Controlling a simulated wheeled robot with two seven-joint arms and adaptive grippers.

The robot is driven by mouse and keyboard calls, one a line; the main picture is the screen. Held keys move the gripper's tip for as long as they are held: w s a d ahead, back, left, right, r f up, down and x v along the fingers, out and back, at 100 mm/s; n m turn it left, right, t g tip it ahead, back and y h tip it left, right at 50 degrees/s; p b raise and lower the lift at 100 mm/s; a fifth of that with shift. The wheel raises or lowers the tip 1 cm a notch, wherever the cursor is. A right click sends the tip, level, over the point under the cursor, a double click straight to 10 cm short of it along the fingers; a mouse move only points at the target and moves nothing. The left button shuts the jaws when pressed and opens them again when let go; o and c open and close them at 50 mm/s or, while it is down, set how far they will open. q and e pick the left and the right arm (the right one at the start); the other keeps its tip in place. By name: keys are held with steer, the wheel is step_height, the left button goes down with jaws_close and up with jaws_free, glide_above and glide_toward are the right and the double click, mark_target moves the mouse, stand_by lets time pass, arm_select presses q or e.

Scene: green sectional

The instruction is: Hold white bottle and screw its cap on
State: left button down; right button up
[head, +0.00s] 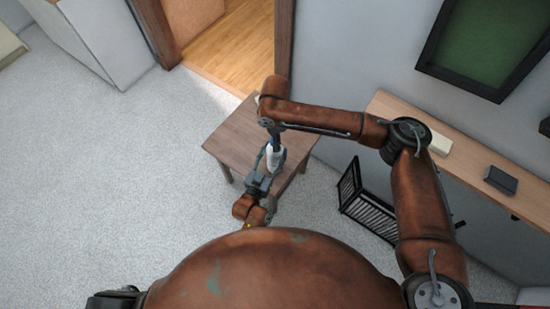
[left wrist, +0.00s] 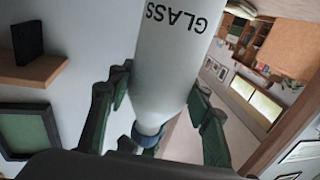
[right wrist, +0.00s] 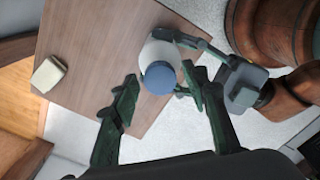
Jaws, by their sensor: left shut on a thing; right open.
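The white bottle (head: 272,157) is over the small wooden table in the head view. My left gripper (head: 264,179) is shut on it from the near side. In the left wrist view the bottle (left wrist: 168,70), lettered GLASS, runs between the left fingers (left wrist: 160,95), with the blue cap (left wrist: 148,137) at its narrow end. In the right wrist view the cap (right wrist: 160,77) covers the bottle's mouth; how tightly it sits cannot be told. My right gripper (right wrist: 162,92) is open above, with its fingers on either side of the cap, apparently not touching it.
The table (head: 232,137) is mostly bare, with a pale block (right wrist: 48,74) near one edge. A black slatted rack (head: 368,205) stands on the floor to the right. A wall shelf (head: 465,165) holds a dark box (head: 501,180). Open floor lies to the left.

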jaws_close()
stand_by(0.5)
steer(key=shift+o, duration=0.7)
jaws_free()
step_height(320, 180, up, 12)
